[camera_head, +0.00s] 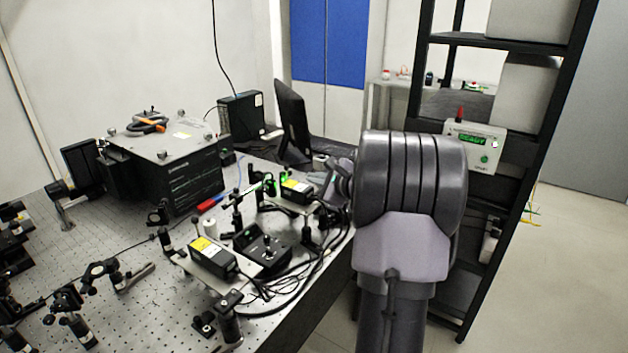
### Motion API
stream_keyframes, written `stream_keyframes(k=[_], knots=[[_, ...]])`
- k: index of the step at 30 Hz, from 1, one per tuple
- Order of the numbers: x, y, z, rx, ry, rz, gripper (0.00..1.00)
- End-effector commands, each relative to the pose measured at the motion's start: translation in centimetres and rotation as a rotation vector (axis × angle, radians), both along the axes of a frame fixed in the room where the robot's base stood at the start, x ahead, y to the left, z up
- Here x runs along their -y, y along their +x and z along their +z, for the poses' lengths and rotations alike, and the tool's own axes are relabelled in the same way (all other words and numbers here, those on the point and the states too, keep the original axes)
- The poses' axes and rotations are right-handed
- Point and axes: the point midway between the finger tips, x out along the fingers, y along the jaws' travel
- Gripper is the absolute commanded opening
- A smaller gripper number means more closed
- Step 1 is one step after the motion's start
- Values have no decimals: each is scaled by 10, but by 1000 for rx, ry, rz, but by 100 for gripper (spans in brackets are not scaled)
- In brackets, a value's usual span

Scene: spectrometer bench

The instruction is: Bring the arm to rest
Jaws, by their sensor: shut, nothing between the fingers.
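My arm (410,205) stands large and dark grey in the right middle of the view, beside the right edge of the optical bench. A smaller grey part of my arm (341,178) shows past its left side, over the bench edge. No gripper fingers can be made out; my large arm link hides what lies behind it.
The perforated bench (160,290) carries optic mounts, a black box (165,170), a yellow-labelled module (212,257), loose cables and a monitor (292,122). A black shelf rack (545,150) with a READY panel (474,146) stands close behind my arm. Floor (570,270) at right is clear.

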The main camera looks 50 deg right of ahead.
Motion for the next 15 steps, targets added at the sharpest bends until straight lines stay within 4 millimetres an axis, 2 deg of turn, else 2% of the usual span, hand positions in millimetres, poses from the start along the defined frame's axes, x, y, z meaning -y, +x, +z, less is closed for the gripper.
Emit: stream_keyframes(k=[11, 13, 14, 15], knots=[[-4, 2, 2, -2, -4, 9, 0], [-27, 12, 9, -20, -25, 62, 0], [-45, 18, 14, -34, -43, 102, 0], [-77, 27, 22, -59, -73, 173, 0]])
